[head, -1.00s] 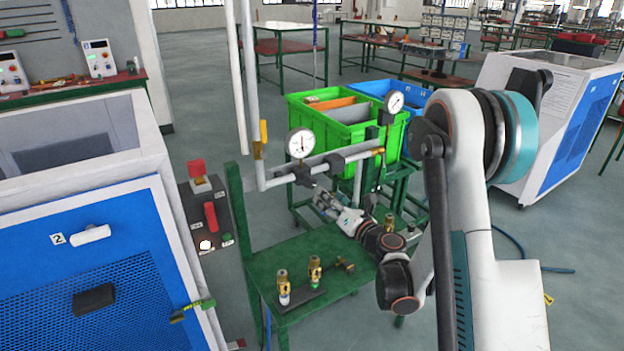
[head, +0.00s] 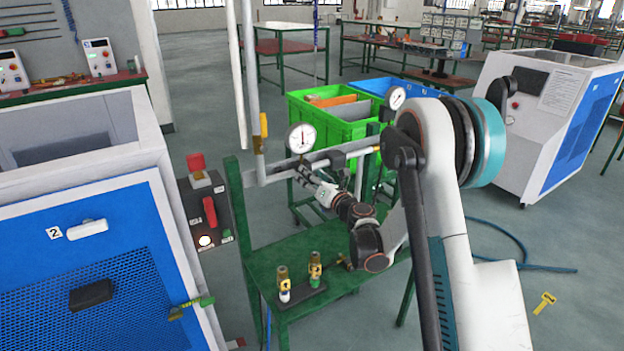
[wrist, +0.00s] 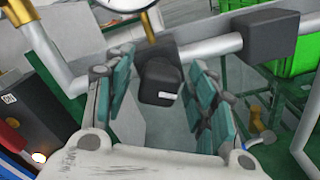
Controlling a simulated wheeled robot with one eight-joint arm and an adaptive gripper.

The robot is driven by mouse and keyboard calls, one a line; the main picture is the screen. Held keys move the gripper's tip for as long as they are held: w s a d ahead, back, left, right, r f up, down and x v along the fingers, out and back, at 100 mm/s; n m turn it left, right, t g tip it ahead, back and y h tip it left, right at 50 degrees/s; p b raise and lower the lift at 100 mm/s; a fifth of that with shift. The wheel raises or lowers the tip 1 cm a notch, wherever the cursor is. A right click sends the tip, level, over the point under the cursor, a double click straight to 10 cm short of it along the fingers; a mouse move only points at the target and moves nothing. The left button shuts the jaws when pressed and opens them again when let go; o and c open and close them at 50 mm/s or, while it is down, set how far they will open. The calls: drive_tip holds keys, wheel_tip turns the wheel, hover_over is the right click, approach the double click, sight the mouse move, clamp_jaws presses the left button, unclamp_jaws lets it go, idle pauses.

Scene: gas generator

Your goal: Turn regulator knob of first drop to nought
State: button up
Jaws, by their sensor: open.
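A black regulator knob (wrist: 158,84) with a small white mark hangs below the pipe in the wrist view. A round white gauge (head: 301,138) is above it on the first drop; its lower rim shows in the wrist view (wrist: 126,4). My gripper (wrist: 162,64) is open, with one teal-padded finger on each side of the knob. I cannot tell whether either pad touches it. In the head view my gripper (head: 306,177) is just below the gauge and hides most of the knob.
A green bench (head: 262,268) below carries brass fittings (head: 315,268). A switch box (head: 208,212) stands left, and a green crate (head: 335,125) behind.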

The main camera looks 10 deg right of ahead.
drive_tip(key=c, duration=1.1)
drive_tip(key=shift+n, duration=0.4)
drive_tip(key=n, duration=0.4)
drive_tip(key=shift+n, duration=0.3)
drive_tip(key=n, duration=0.4)
drive_tip(key=shift+a+n, duration=0.15)
drive_tip(key=shift+n, duration=0.15)
drive_tip(key=n, duration=0.3)
drive_tip(key=shift+s+n, duration=0.1)
drive_tip(key=shift+n, duration=0.2)
drive_tip(key=n, duration=0.3)
drive_tip(key=shift+a+n, duration=0.1)
drive_tip(key=shift+n, duration=0.2)
drive_tip(key=n, duration=0.6)
drive_tip(key=shift+f+n, duration=0.15)
drive_tip(key=shift+n, duration=0.15)
